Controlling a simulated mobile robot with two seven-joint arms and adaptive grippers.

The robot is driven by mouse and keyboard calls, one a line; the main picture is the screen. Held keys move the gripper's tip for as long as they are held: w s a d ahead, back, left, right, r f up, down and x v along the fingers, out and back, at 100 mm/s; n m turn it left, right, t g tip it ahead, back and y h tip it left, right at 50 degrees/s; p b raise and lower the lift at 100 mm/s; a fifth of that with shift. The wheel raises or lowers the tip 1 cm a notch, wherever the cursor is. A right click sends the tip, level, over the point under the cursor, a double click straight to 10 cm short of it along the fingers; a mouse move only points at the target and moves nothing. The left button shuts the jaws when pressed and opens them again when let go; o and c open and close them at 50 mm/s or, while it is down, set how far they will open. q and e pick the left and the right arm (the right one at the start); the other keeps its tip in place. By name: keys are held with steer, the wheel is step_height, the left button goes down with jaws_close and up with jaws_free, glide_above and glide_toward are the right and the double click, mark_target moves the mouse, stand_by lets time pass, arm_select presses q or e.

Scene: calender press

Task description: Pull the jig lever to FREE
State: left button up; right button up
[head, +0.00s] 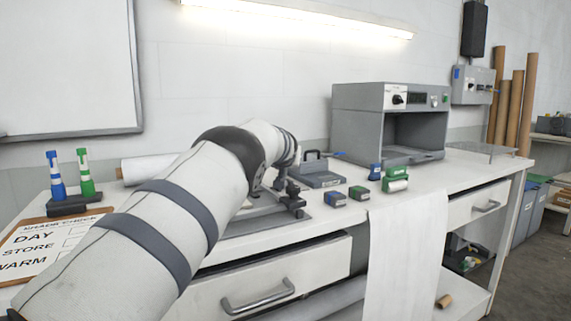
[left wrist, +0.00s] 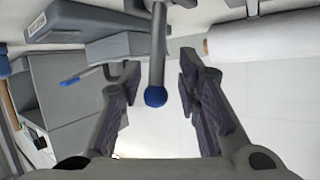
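In the left wrist view, a grey lever rod (left wrist: 157,50) ends in a blue ball knob (left wrist: 156,97). My left gripper (left wrist: 158,68) is open, with one finger on each side of the rod. A gap shows between the rod and each finger. In the head view, my left arm reaches over the bench to the grey jig plate (head: 240,226) and hides most of the jig. The lever and its FREE marking cannot be made out there. My right gripper is in neither view.
A grey open-fronted cabinet (head: 372,98) stands behind. A clipboard (head: 22,228) and a bottle stand (head: 80,205) are at left.

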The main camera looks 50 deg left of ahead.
arm_select(q)
steer(key=v, duration=1.2)
